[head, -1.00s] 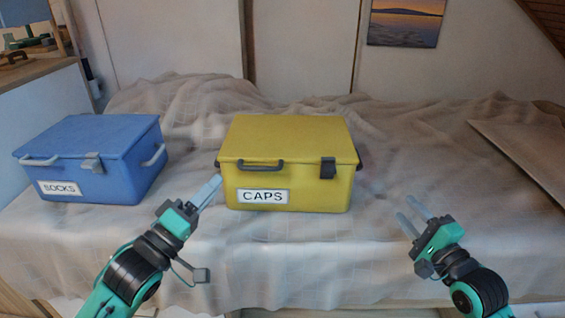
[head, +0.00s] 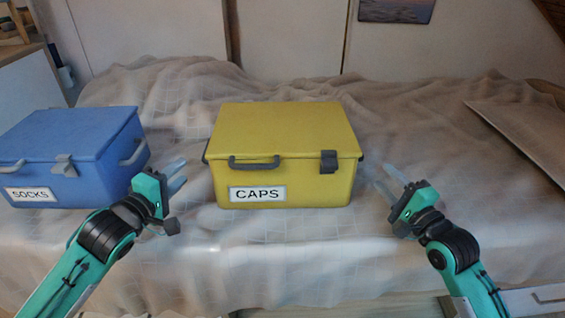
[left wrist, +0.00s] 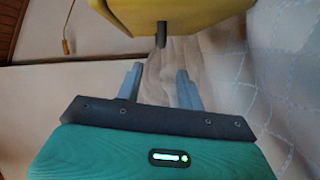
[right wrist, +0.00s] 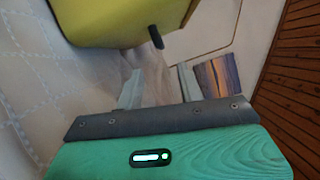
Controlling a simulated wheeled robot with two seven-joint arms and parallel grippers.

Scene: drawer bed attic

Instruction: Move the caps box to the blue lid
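The yellow caps box (head: 284,130), labelled CAPS, sits upright and closed on the cloth-covered bed. It has a grey front handle, a dark latch and side handles. The blue lid (head: 70,122) is shut on the blue socks box (head: 90,185), left of the caps box. My left gripper (head: 180,175) is open and empty in the gap between the boxes, apart from the caps box. My right gripper (head: 378,178) is open and empty just right of the caps box. Each wrist view shows a yellow box end with a dark side handle beyond the fingers, at the left (left wrist: 161,35) and right (right wrist: 155,37).
The rumpled pale bedcover (head: 270,260) is clear in front of the caps box and behind it. A flat pale panel (head: 520,135) lies at the right of the bed. White wall panels (head: 290,35) stand behind.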

